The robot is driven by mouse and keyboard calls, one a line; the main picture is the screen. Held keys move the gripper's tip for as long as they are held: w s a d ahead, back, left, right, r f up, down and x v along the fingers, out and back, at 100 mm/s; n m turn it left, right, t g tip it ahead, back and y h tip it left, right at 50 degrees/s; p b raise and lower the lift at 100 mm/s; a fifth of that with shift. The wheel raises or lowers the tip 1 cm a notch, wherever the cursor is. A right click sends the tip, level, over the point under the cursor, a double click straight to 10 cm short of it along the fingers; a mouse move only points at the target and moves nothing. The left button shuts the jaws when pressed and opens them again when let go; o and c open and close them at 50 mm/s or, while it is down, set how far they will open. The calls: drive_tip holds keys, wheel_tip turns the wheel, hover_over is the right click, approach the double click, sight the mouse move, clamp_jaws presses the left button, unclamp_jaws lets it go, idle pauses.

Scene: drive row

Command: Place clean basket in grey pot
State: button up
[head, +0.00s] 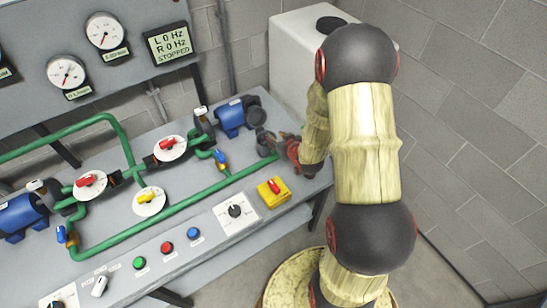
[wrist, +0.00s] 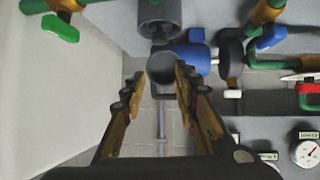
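A grey round pot (wrist: 158,18) with a dark mouth shows at the top of the wrist view. It also shows in the head view (head: 265,139), on the bench's right end beside my gripper. A smaller grey cup-like piece (wrist: 163,64) shows just past my fingertips in the wrist view; I cannot tell for sure whether it is the clean basket. In the head view a dark round piece (head: 256,115) stands behind the pot. My gripper (wrist: 160,74) has its fingers apart, and I see nothing clearly clamped. In the head view my arm partly hides my gripper (head: 292,150).
A blue motor (head: 231,118) stands left of the pot. Green pipes (head: 165,205), red-handled valves and a yellow switch box (head: 272,192) fill the bench. A white tank (head: 300,45) stands behind. Gauges (head: 104,31) hang on the back panel.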

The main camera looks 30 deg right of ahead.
drive_tip(key=s+a+r+g, duration=0.1)
drive_tip(key=s+a+r, duration=0.25)
drive_tip(key=r, duration=0.55)
drive_tip(key=s+a+r+g, duration=0.2)
drive_tip(key=a+r, duration=0.2)
drive_tip(key=r, duration=0.5)
drive_tip(key=s+a+r+g, duration=0.1)
drive_tip(key=s+a+r, duration=0.2)
drive_tip(key=s, duration=0.4)
drive_tip(key=s+a+r+g+y, duration=0.1)
drive_tip(key=s+a+r, duration=0.3)
drive_tip(key=s, duration=0.4)
drive_tip(key=s+a+r+g, duration=0.1)
drive_tip(key=s+a+r, duration=0.2)
drive_tip(key=s, duration=0.4)
drive_tip(key=shift+s+a+r+n, duration=0.15)
drive_tip(key=shift+s+a+n, duration=0.1)
drive_tip(key=shift+a+n, duration=0.2)
